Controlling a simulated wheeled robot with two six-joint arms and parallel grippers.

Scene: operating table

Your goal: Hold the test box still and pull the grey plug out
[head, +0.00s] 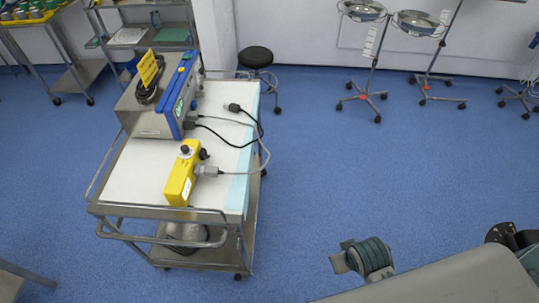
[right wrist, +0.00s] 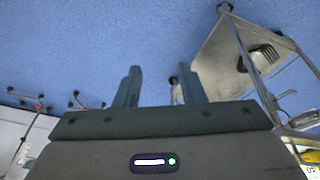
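The yellow test box (head: 179,187) stands near the front of the white-topped trolley in the head view, with a dark knob on top. The grey plug (head: 208,171) sits at the right side of the box, and a grey cable runs from it. My right gripper (right wrist: 159,82) shows in the right wrist view with its two fingers apart and nothing between them. It is away from the box; a yellow piece, perhaps the test box (right wrist: 312,157), shows at that view's lower right edge. My left gripper is not in view.
The trolley (head: 140,185) has metal rails and a front handle. A blue-fronted device (head: 182,93) stands behind the box, with a dark cable and a loose dark connector (head: 234,107) beside it. A stool (head: 255,57) stands behind.

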